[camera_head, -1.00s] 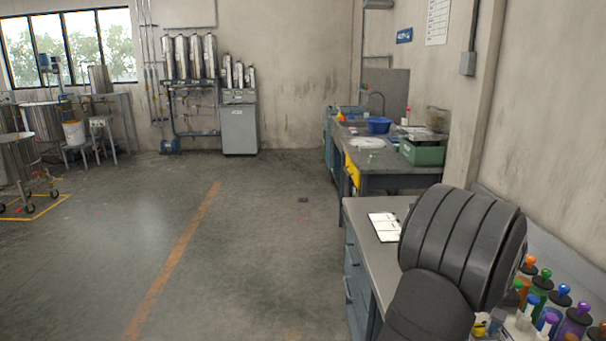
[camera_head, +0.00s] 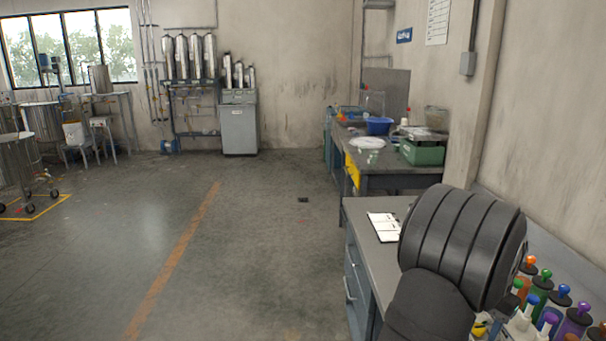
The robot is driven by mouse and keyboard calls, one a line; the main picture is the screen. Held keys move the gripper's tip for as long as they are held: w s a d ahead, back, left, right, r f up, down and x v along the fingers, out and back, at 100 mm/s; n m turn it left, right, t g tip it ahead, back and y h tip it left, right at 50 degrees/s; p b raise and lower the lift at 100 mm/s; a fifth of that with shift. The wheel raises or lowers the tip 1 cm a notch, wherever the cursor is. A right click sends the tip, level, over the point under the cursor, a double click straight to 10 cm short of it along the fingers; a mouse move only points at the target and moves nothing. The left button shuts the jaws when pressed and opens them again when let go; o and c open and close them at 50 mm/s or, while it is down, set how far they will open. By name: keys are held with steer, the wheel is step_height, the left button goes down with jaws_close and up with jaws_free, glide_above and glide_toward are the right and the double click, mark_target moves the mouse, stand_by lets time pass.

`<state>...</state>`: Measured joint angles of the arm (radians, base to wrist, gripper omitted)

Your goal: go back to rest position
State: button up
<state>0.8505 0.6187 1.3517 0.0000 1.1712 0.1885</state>
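A large dark ribbed part of my own arm fills the lower right of the head camera view, in front of the near workbench (camera_head: 372,260). My gripper's fingers do not show in this view. Whether it holds anything is hidden.
Several bottles with coloured tops (camera_head: 552,303) stand on the bench close to the right of my arm. An open notebook (camera_head: 385,226) lies on the bench to its left. A green scale (camera_head: 422,152) and a blue basin (camera_head: 379,126) are on the farther bench.

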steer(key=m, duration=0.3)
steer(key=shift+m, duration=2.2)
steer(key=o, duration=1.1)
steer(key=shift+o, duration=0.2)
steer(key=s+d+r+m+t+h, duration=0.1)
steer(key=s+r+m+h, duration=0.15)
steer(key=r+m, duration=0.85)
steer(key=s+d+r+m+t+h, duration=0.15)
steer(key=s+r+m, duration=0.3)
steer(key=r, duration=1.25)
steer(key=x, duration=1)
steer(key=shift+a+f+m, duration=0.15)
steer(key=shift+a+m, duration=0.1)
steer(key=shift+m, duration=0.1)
